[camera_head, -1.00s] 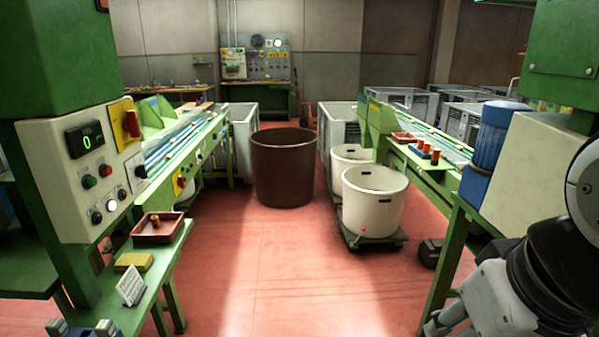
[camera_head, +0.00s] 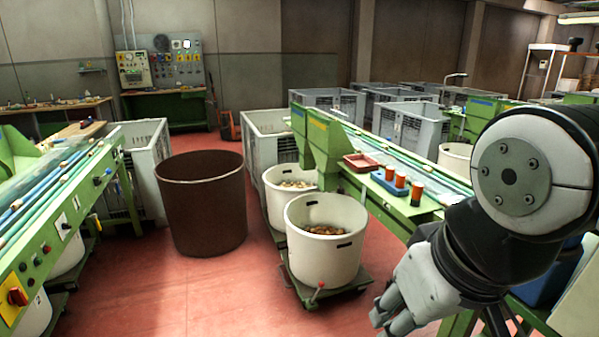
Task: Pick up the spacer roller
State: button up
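I cannot make out for certain which thing is the spacer roller. My gripper (camera_head: 388,317) is low at the lower right, in front of and below that bench, apart from the cylinders. My arm hides part of it, and its opening does not show clearly.
White bins (camera_head: 325,250) with brownish contents stand on a green trolley (camera_head: 345,286) beside the bench. A large brown barrel (camera_head: 203,205) stands left of them. A green conveyor bench (camera_head: 75,215) lines the left. Red floor (camera_head: 210,300) is clear between.

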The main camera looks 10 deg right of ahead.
aim_at(417, 188)
jog(key=i, duration=1.85)
jog(key=i+z, duration=0.1)
jog(key=z, duration=0.3)
jog(key=i+z, duration=0.1)
jog(key=z, duration=0.7)
jog(key=i+j+z, duration=0.1)
jog(key=z, duration=0.85)
